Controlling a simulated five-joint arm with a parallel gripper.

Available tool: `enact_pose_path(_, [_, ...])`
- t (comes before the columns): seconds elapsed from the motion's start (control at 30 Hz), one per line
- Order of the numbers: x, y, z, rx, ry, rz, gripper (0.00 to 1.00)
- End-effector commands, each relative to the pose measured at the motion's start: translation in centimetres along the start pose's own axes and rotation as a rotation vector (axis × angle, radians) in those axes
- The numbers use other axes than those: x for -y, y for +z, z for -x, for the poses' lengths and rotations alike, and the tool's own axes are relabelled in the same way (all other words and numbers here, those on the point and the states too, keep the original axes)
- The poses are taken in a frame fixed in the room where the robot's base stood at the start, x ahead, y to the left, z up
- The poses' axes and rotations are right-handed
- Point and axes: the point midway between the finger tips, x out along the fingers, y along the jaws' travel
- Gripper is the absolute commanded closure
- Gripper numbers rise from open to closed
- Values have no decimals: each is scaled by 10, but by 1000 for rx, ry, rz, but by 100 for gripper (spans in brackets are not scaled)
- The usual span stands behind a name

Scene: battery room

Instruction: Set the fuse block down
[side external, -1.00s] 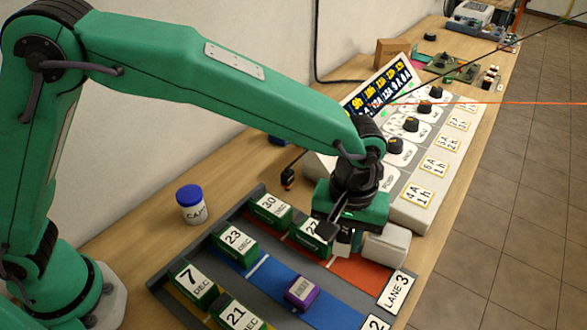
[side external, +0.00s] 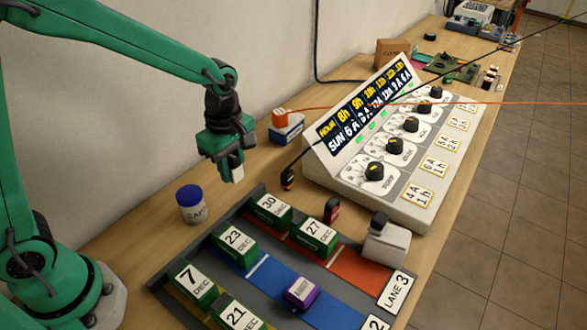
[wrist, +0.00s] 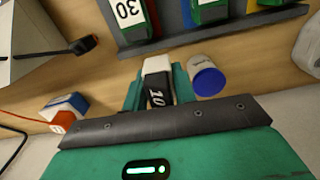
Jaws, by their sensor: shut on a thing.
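My gripper (side external: 226,152) is shut on the fuse block (side external: 232,166), over the wooden bench behind the lane rack. In the wrist view the fuse block (wrist: 157,88) is a white and black piece marked "10", between the green fingers of my gripper (wrist: 153,85). The side view shows its white lower part pointing down.
A blue-lidded jar (side external: 191,204) stands close by the gripper. The lane rack (side external: 257,191) with dated green blocks lies in front. A sloped control panel (side external: 345,183) and a blue-white box (side external: 288,128) with an orange piece are to the right. Bare bench lies between.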

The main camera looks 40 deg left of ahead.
Motion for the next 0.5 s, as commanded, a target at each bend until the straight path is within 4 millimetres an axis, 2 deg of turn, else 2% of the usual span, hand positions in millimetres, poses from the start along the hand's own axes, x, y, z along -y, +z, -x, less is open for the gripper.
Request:
enact_pose_path(0.1, [3, -7, 0, 0, 1, 35, 98])
enact_pose_path(0.37, [2, -10, -2, 0, 0, 41, 98])
enact_pose_path(0.5, [-2, -21, -9, 0, -1, 43, 98])
